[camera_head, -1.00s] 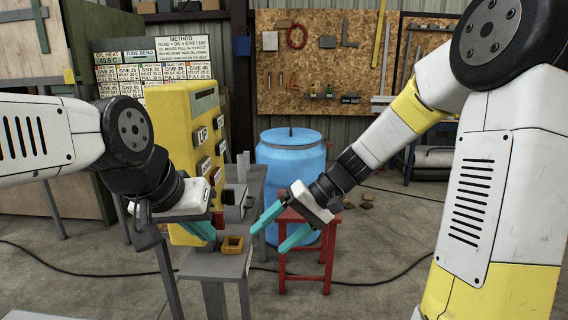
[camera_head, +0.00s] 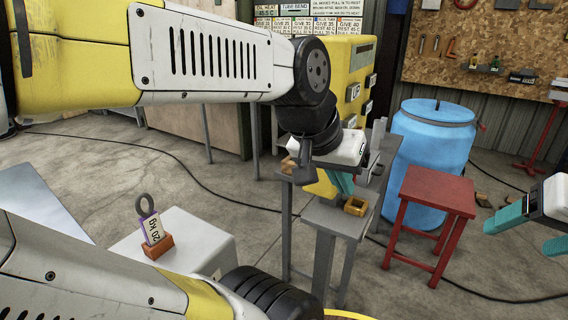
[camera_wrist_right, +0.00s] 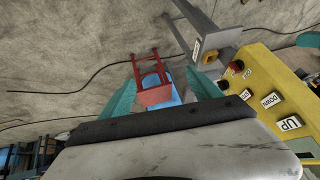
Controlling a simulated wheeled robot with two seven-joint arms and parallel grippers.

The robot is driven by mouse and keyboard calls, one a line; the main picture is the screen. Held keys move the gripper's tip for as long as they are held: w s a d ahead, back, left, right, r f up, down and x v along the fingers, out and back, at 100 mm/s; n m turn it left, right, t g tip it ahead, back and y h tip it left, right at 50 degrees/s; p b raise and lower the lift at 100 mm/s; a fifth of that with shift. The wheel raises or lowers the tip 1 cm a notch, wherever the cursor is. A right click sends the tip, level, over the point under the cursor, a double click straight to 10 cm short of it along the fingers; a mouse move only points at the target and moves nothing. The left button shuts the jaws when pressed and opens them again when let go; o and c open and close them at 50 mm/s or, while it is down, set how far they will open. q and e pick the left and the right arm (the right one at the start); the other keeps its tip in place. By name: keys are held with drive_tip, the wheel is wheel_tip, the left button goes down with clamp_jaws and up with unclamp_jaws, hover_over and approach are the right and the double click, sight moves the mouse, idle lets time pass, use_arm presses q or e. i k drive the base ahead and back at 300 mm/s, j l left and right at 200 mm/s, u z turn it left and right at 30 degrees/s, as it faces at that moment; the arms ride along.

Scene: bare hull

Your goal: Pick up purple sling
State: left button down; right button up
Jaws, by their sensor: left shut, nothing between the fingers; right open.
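The purple sling (camera_head: 151,227) is a small purple strap with a white "20 kg" label and a grey ring at its top. It stands upright at an orange block on a white box at the lower left of the head view. My left gripper (camera_head: 342,184) is shut and empty, to the right of the sling, beside the yellow panel. My right gripper (camera_head: 517,236) is open and empty at the right edge, far from the sling. In the right wrist view its teal fingers (camera_wrist_right: 161,80) are spread, with nothing between them. The sling is not in that view.
The white box (camera_head: 205,245) stands on the concrete floor. A red stool (camera_head: 437,190) and blue barrel (camera_head: 432,140) stand farther right. A black cable crosses the floor.

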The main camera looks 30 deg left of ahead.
sight(150, 222)
drive_tip(key=u, duration=2.35)
drive_tip(key=i+u, duration=0.25)
drive_tip(key=i+l+u, duration=0.1)
drive_tip(key=i+u, duration=0.15)
